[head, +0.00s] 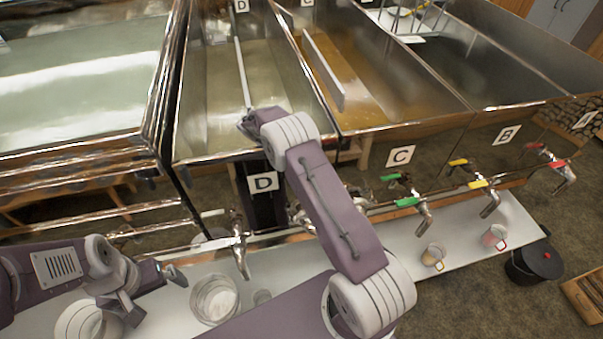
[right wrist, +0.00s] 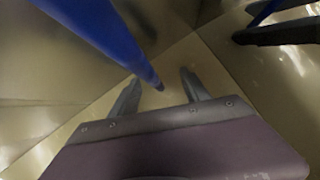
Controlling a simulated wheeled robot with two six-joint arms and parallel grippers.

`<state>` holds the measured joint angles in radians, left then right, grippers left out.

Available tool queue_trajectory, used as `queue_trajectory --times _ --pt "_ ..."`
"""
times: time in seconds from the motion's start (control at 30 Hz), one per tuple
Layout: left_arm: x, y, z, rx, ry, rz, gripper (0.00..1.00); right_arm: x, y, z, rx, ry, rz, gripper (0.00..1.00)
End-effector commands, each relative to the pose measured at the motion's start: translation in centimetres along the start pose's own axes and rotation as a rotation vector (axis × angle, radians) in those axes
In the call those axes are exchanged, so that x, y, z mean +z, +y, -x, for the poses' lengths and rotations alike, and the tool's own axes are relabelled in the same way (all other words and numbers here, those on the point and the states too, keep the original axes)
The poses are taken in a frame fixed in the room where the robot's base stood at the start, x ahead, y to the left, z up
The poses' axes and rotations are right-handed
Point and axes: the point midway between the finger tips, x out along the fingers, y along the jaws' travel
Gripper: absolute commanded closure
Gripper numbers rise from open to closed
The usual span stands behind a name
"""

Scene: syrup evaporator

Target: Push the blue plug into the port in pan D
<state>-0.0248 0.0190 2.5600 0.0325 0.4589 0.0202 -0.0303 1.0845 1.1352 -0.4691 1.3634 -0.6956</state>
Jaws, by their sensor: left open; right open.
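Pan D (head: 213,100), marked with D labels, is a metal pan with shallow pale liquid, left of centre in the head view. My right gripper (head: 246,124) reaches over its front end; its fingers are small there. In the right wrist view it (right wrist: 160,95) is open above the metal pan floor. A long blue rod, seemingly the blue plug (right wrist: 105,30), slants from the top left to a tip between or just beyond the fingertips. I cannot tell whether they touch it. The port cannot be made out. My left gripper (head: 155,291) is open and empty over the white counter.
A second blue rod with a dark part (right wrist: 282,31) shows at the wrist view's upper right. A glass jar (head: 215,299), taps with green levers (head: 406,202), and small cups (head: 433,256) line the counter (head: 470,240). A black pot (head: 536,263) stands at right.

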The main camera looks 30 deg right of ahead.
Motion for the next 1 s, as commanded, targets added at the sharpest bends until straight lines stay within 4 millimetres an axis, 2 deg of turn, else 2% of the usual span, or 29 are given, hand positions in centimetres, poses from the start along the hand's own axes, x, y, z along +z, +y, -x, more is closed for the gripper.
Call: queue_trajectory --times 0.17,0.3,0.4,0.53,1.0 --pt "-0.3 0.1 3.1 0.000 0.000 0.000 0.00 0.4 0.2 4.6 0.009 0.003 0.001 0.37" --pt "-0.4 0.1 3.3 0.000 0.001 0.000 0.00 0.1 0.3 7.1 0.013 0.003 0.000 0.37" --pt "-0.3 0.1 3.0 0.000 0.000 0.000 0.00 0.0 0.4 8.2 0.014 0.002 -0.002 0.37" --pt "-0.3 0.1 3.0 0.000 0.000 0.000 0.00 0.1 0.3 8.8 0.013 0.002 -0.001 0.37" --pt "-0.3 0.1 3.0 0.000 0.000 0.000 0.00 0.2 0.4 8.9 0.014 0.002 -0.002 0.37"
